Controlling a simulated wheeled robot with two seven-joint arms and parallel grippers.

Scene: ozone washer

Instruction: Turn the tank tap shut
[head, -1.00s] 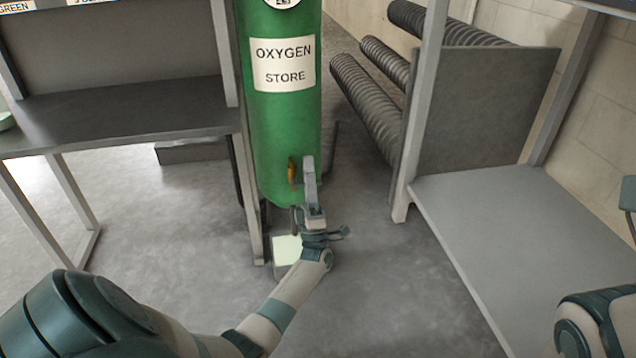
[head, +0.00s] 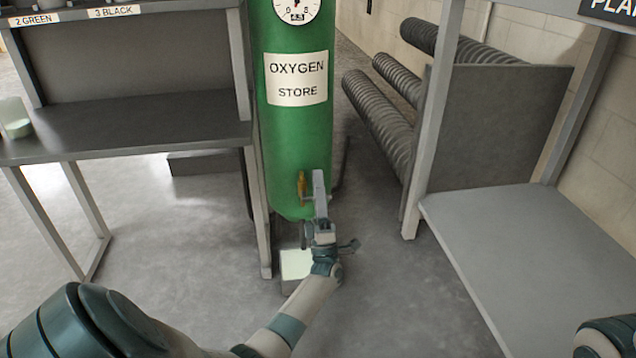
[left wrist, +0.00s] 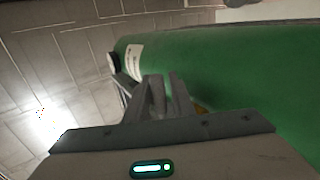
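The green oxygen tank (head: 295,140) stands upright in the middle of the head view, and its green side fills the right of the left wrist view (left wrist: 235,80). The tank tap (head: 302,187), a small brass-coloured lever standing upright, is low on the tank's front. My left gripper (head: 319,188) is just right of the lever, fingers pointing up. In the left wrist view the fingers (left wrist: 167,95) stand close together, with a yellowish bit of the tap (left wrist: 202,108) beyond and right of them. Contact and finger opening are unclear. My right gripper is out of view.
A dark shelf unit (head: 130,128) stands close on the tank's left. A rack with ribbed hoses (head: 380,115) and a grey bench (head: 530,230) are on the right. A pale box (head: 296,264) lies on the floor below the tap. A gauge (head: 297,8) tops the tank.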

